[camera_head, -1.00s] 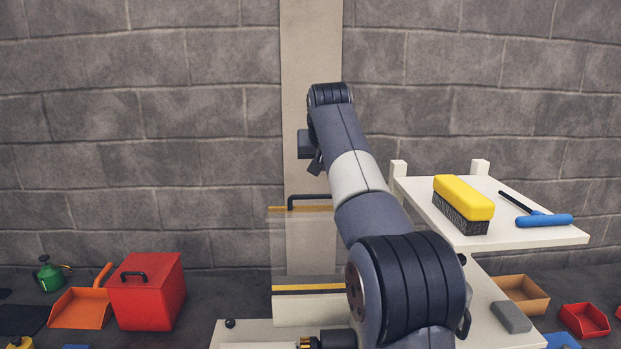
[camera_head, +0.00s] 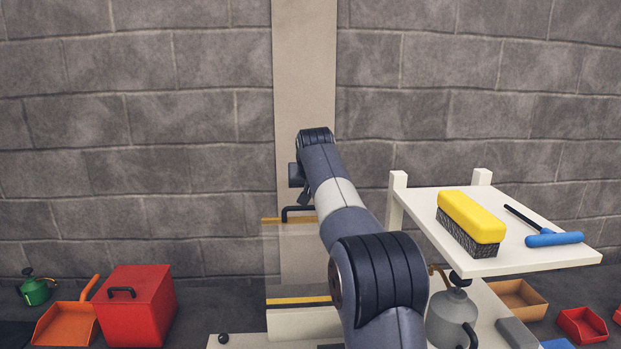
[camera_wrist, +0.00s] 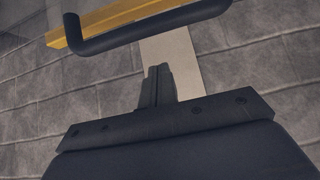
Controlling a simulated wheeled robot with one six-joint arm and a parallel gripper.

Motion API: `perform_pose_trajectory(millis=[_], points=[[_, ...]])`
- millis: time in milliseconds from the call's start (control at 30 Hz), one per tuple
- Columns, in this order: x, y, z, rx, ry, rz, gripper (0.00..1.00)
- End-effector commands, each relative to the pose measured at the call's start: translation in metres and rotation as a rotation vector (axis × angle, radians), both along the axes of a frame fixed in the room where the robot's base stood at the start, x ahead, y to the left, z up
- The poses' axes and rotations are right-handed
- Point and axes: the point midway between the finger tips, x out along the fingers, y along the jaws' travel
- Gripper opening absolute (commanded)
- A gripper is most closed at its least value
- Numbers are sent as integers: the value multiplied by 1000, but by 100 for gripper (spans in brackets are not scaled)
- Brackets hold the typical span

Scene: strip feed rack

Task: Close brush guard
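The brush guard is a clear panel (camera_head: 290,262) with yellow strips along its top and bottom, standing in front of the wall post. Its black bar handle (camera_head: 297,212) is at the top edge. In the wrist view the handle (camera_wrist: 150,29) and the yellow strip (camera_wrist: 118,19) cross the top of the picture. My gripper (camera_wrist: 157,72) points toward them, with its fingers together and nothing visible between them. The fingertips appear below the handle and apart from it. In the head view my arm covers the guard's right side, and the fingers are hard to make out.
A white shelf (camera_head: 517,258) on the right holds a yellow brush (camera_head: 470,220) and a blue-handled tool (camera_head: 553,239). A grey can (camera_head: 451,318) stands below it. A red box (camera_head: 137,307), orange scoop (camera_head: 67,325) and green can (camera_head: 35,291) are at left.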

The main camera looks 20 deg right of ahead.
Motion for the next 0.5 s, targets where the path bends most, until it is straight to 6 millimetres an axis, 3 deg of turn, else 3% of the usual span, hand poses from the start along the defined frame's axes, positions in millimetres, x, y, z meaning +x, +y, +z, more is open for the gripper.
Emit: perform_pose_trajectory(millis=[500], points=[[-29, 6, -12, 0, 0, 0, 0]])
